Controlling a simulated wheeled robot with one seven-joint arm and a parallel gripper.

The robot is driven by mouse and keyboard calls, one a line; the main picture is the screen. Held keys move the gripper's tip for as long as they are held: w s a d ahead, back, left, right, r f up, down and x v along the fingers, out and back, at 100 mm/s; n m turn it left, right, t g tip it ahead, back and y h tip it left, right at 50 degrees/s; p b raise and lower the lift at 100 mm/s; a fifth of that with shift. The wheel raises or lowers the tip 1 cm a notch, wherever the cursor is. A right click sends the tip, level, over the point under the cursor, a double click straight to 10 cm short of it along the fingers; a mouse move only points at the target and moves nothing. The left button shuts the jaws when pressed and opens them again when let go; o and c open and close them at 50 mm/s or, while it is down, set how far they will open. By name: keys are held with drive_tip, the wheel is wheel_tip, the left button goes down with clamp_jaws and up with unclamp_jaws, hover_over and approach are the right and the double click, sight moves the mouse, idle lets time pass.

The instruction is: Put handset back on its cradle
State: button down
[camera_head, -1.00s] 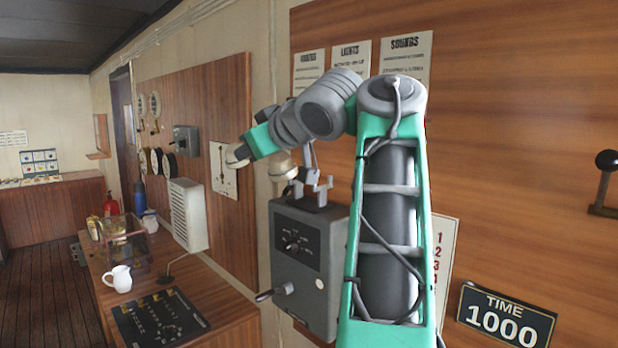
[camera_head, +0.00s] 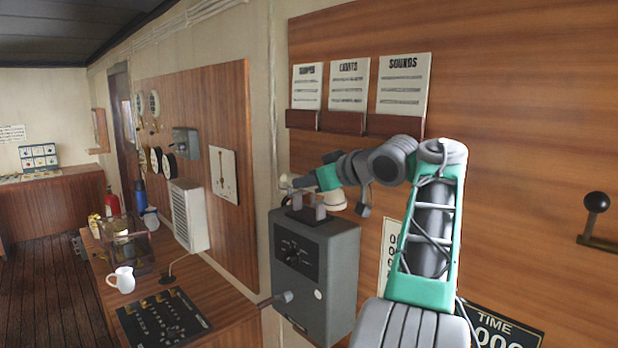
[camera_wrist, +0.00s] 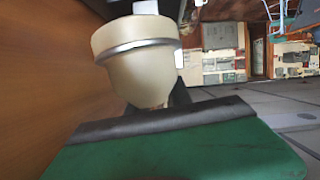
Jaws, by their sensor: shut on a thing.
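The handset has cream cup-shaped ends. One end (camera_head: 334,201) shows just right of the cradle, and a smaller pale part shows at its left. My gripper (camera_head: 304,182) is shut on the handset and holds it right at the cradle (camera_head: 308,214), a pronged grey bracket on top of a grey wall box. Whether the handset rests in the prongs or hangs just over them, I cannot tell. In the wrist view a cream cup of the handset (camera_wrist: 138,62) with a silver band fills the upper middle, beyond the dark edge of my gripper (camera_wrist: 165,112). The handset's grip is mostly hidden.
The grey box (camera_head: 325,265) has a dial and a side crank. Paper holders (camera_head: 348,85) hang on the wood wall above my arm. A desk at lower left bears a white jug (camera_head: 122,280) and a black panel (camera_head: 160,318). A lever (camera_head: 596,203) sits at right.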

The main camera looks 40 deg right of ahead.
drive_tip(key=shift+d+r+m+y+p, duration=0.15)
drive_tip(key=shift+r+m+y+p, duration=0.2)
drive_tip(key=shift+r+p, duration=0.25)
drive_tip(key=shift+f+b, duration=0.7)
drive_tip(key=shift+f, duration=0.6)
drive_tip(key=c, duration=1.2)
unclamp_jaws()
drive_tip(key=shift+o, duration=0.2)
drive_tip(key=shift+r+p, duration=0.15)
drive_tip(key=shift+p, duration=0.2)
